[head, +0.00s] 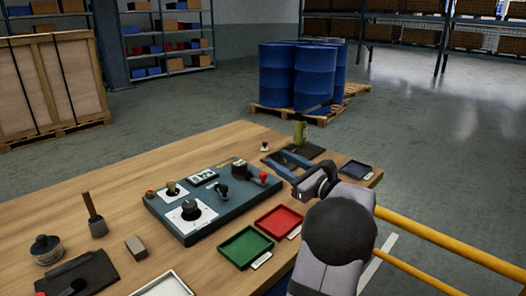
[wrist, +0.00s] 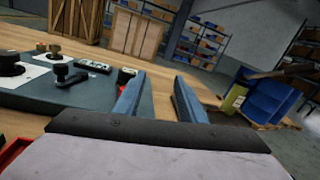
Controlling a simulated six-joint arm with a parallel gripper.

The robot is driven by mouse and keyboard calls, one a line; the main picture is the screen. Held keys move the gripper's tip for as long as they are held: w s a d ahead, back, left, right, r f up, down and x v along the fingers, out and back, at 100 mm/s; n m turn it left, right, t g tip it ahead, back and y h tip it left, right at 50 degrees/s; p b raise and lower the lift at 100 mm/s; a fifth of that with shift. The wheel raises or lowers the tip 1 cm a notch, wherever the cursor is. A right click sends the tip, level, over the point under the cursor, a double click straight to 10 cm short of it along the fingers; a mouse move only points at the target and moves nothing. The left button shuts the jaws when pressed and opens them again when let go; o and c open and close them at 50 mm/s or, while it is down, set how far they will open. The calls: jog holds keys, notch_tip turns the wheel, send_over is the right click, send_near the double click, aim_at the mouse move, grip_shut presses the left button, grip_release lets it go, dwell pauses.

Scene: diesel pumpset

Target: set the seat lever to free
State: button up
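A dark teal control panel (head: 160,207) lies on the wooden table and also shows at left in the wrist view (wrist: 30,94). It carries a black lever (head: 222,190) near the middle, a red-tipped lever (head: 262,178) at its right end, and a black dial (head: 190,210) on a white plate. No readable label tells which is the seat lever. My gripper (head: 277,163) is above the table beside the panel's right end. Its two blue fingers are apart with nothing between them in the wrist view (wrist: 160,85). The left finger partly hides the panel's far end there.
A green tray (head: 246,247) and a red tray (head: 279,221) lie in front of the panel. A dark tray (head: 356,170) and a green cylindrical object (head: 300,131) are near the table's far right. A wooden-handled tool (head: 95,220) stands at left. Blue drums (head: 296,75) stand beyond.

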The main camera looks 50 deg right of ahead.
aim_at(263, 173)
jog(key=s+a+f+y+p, duration=0.1)
jog(key=p, duration=0.1)
jog(key=s+a+f+y+p, duration=0.1)
jog(key=s+a+p, duration=0.1)
jog(key=shift+s+a+f+y, duration=0.15)
jog(key=shift+f+y, duration=0.15)
jog(key=shift+f, duration=0.05)
jog(key=shift+s+a+f+y, duration=0.2)
jog(key=shift+a+f+y, duration=0.1)
jog(key=shift+a+f, duration=0.15)
jog(key=shift+w+a+p, duration=0.15)
jog(key=shift+w+p, duration=0.5)
jog(key=shift+w, duration=3.05)
grip_shut()
